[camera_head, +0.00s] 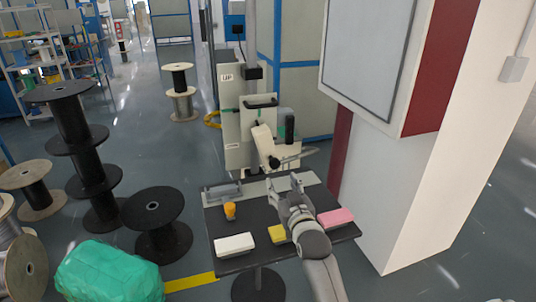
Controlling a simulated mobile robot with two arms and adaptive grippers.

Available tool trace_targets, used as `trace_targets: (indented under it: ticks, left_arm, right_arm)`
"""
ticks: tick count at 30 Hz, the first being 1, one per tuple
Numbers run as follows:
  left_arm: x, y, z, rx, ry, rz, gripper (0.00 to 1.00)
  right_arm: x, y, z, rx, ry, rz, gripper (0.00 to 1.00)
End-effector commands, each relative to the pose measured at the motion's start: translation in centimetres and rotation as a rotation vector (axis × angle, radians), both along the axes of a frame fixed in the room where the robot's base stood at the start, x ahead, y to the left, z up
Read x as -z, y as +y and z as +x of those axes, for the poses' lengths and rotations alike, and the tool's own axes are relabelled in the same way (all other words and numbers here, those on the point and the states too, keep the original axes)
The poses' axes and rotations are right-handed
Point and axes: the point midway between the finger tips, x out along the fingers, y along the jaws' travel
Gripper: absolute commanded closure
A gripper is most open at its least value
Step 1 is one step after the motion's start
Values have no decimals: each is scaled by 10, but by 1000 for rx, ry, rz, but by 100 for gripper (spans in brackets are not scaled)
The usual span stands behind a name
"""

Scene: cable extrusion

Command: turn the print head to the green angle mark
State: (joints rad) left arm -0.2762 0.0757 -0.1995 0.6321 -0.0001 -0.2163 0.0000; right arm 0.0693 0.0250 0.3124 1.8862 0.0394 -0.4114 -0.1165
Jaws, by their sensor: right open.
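The print head appears to be the tilted cream-coloured part (264,143) on the grey machine behind the small dark table. I cannot make out a green angle mark at this size. My right gripper (285,184) is open, with its arm reaching up from the bottom of the picture. It is over the back of the table, below and a little right of the print head, and looks apart from it. My left gripper is not in view.
The dark table (217,222) carries a white block (234,244), a yellow block (277,234), a pink block (336,218) and a small orange item (230,210). A white cabinet (405,190) closes off the right. Black spools (156,215) and a green bundle (108,272) stand left.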

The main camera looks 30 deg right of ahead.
Motion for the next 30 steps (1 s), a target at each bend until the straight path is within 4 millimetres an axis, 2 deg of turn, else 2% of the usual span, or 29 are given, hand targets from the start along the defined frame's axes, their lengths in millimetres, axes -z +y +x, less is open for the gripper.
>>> trace_targets:
  ticks: [2, 4, 10, 14, 17, 25, 30]
  left_arm:
    - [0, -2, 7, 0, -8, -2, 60]
    - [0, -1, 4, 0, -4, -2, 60]
    - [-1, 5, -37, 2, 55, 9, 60]
    - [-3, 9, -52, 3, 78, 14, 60]
    - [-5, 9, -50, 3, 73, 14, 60]
    - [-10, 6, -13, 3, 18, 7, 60]
    - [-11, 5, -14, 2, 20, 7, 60]
  right_arm:
    - [-4, -3, 2, 6, -18, -1, 48]
    - [-5, -4, 4, 8, -23, -2, 48]
    - [-7, -10, 21, 8, -25, -3, 48]
    - [-6, -15, 39, 8, -24, -2, 48]
    - [-6, -20, 53, 8, -24, -3, 48]
    - [-5, -30, 86, 8, -23, -3, 48]
    - [-5, -34, 99, 7, -23, -3, 48]
